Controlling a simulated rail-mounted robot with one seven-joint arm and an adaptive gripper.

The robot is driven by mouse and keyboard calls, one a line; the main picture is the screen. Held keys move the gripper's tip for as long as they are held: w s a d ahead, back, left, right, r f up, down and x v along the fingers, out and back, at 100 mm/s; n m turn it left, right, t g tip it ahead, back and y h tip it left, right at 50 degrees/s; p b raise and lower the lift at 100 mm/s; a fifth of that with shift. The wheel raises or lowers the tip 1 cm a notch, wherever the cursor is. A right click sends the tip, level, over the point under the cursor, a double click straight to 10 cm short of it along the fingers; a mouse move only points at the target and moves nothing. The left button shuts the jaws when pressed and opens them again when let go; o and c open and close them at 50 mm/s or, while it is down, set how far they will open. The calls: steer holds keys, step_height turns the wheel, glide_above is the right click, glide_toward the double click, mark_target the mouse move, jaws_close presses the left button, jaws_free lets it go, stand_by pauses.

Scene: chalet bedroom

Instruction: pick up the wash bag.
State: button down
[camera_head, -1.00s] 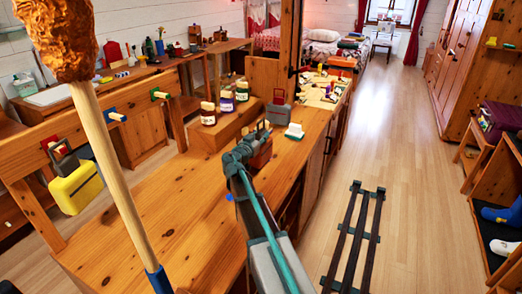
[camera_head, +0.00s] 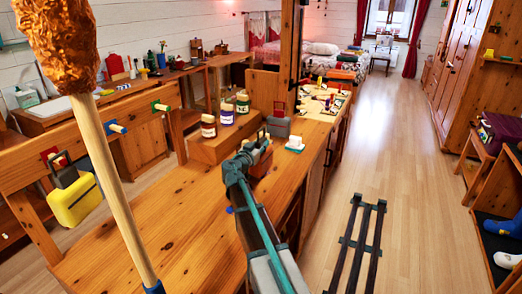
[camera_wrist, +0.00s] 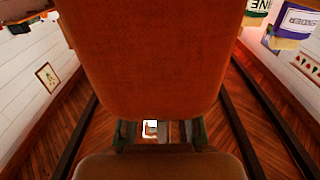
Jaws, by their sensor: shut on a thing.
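The wash bag, a brown-orange block-like bag (camera_head: 262,160), is at the counter's right side in the head view, partly hidden by my arm. In the wrist view a large brown-orange surface of it (camera_wrist: 150,60) fills the upper middle. My gripper (camera_head: 256,142) is at the top of the bag, shut on it. In the wrist view its fingertips (camera_wrist: 160,133) show at both sides of a narrow gap below that surface. Whether the bag touches the counter cannot be told.
The wooden counter (camera_head: 180,225) is mostly bare in front. A wooden box (camera_head: 212,149) with several labelled jars stands behind the bag. A grey box (camera_head: 279,124) and a white item (camera_head: 295,143) stand close by. A yellow bag (camera_head: 76,200) hangs at left.

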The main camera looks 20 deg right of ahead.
steer(key=s+a+r+b, duration=0.2)
steer(key=s+a+r, duration=0.2)
steer(key=s+r, duration=0.7)
steer(key=shift+s+r, duration=0.15)
steer(key=shift+s, duration=1.1)
steer(key=shift+d+r, duration=0.1)
